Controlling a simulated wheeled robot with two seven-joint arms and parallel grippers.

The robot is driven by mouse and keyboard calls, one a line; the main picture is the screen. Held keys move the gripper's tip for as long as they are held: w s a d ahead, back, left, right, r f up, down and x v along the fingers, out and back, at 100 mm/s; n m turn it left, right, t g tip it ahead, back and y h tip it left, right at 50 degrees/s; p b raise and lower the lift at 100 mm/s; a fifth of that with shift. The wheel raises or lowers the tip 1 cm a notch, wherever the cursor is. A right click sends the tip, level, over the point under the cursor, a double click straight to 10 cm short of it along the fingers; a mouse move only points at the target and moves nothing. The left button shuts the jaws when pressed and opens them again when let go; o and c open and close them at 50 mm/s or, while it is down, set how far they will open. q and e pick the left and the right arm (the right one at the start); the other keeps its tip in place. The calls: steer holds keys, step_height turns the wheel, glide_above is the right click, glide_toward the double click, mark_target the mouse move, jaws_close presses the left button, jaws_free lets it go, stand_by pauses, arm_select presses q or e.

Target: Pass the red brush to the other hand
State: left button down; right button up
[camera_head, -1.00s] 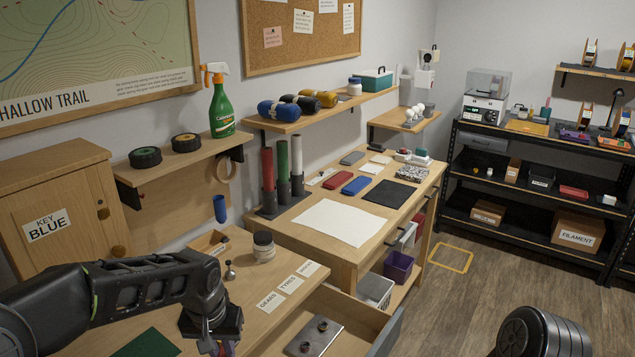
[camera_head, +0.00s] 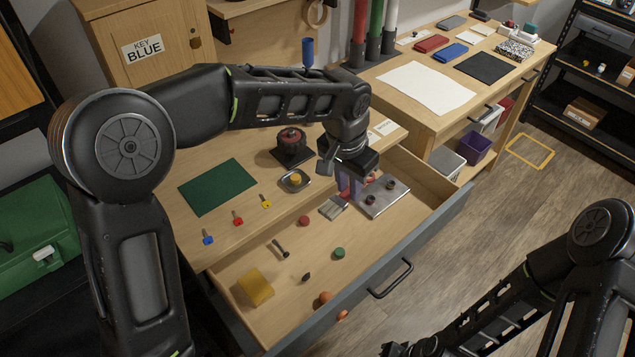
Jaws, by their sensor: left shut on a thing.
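My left gripper (camera_head: 350,183) is over the far part of the open drawer (camera_head: 300,262), near a grey metal plate (camera_head: 381,200). It is shut on a small reddish thing, which I take to be the red brush (camera_head: 371,176). Most of the brush is hidden by the gripper, so its shape is unclear. My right arm comes in at the lower right. The end of my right gripper (camera_head: 398,349) is cut off at the bottom edge, so its jaws do not show clearly.
The drawer holds a yellow block (camera_head: 255,287), a small hammer-like tool (camera_head: 280,248) and several small round parts. On the bench are a green mat (camera_head: 217,186), coloured keys and a small dish (camera_head: 295,181). Wooden floor lies to the right.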

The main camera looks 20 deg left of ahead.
arm_select(q)
steer(key=d, duration=0.1)
steer(key=d+r+m, duration=0.1)
steer(key=d, duration=0.1)
steer(key=d+m, duration=0.1)
steer(key=d, duration=0.1)
steer(key=shift+d+r, duration=0.15)
steer(key=shift+r, duration=0.2)
arm_select(e)
steer(key=shift+o, duration=0.4)
